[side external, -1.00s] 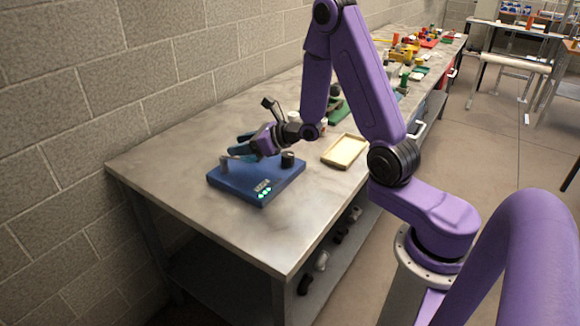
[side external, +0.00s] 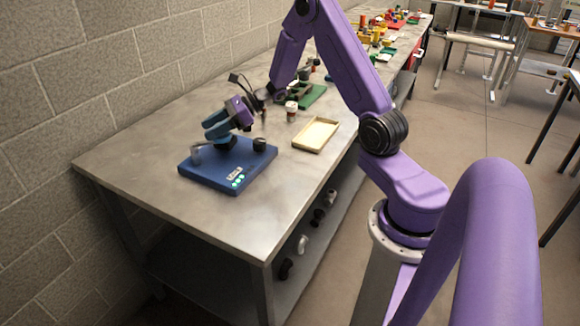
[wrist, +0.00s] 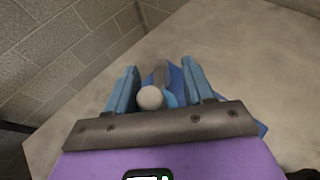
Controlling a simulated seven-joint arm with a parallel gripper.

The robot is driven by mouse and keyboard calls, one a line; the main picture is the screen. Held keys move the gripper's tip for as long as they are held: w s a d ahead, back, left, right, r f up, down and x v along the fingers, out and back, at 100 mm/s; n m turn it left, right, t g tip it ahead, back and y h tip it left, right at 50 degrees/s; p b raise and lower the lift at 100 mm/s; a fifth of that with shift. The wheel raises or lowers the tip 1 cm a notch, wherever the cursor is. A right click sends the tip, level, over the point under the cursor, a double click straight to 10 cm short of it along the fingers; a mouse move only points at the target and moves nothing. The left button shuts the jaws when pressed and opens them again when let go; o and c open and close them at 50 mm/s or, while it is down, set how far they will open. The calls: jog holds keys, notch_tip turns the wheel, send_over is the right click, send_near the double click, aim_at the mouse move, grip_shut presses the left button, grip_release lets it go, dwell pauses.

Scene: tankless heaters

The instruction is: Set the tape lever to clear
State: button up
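A blue box-like unit (side external: 222,178) lies on the metal table. A grey upright lever-like piece (side external: 195,154) stands at its left side, and a short black knob (side external: 259,144) at its right. I cannot tell for sure which part is the tape lever. My gripper (side external: 209,131), with blue fingers, hangs above the back of the unit, apart from the grey piece. In the wrist view, my gripper (wrist: 158,78) has its fingers spread apart. A pale round knob (wrist: 150,97) shows between them in the picture, with part of the blue unit (wrist: 175,76) beyond. The fingers hide much of it.
Green lights (side external: 238,181) glow on the unit's front. A shallow tan tray (side external: 316,134) lies to the right, with a small jar (side external: 291,111) and a green board (side external: 308,94) behind. A block wall (side external: 100,70) borders the table. The front of the table is clear.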

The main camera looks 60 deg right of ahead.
jog(key=s+d+r+n+g+y, duration=0.1)
jog(key=s+d+r, duration=0.25)
jog(key=d, duration=0.35)
jog(key=s+d+r+n+g+y, duration=0.1)
jog(key=s+d+r+n, duration=0.2)
jog(key=d, duration=0.4)
jog(key=s+a+n+g+h, duration=0.1)
jog(key=s+a+n+g, duration=0.3)
jog(key=a, duration=0.5)
jog(key=s+a+n+g+h, duration=0.1)
jog(key=s+a+n+g, duration=0.25)
jog(key=a, duration=0.45)
jog(key=s+a+n+g+h, duration=0.1)
jog(key=s+a+n+h, duration=0.3)
jog(key=s+n, duration=0.4)
jog(key=s+a+n+g+h, duration=0.1)
jog(key=s+a+n+h, duration=0.3)
jog(key=s+n, duration=0.4)
jog(key=shift+s+a+f, duration=0.2)
jog(key=shift+a+f, duration=0.05)
jog(key=shift+a, duration=0.6)
jog(key=shift+g, duration=0.25)
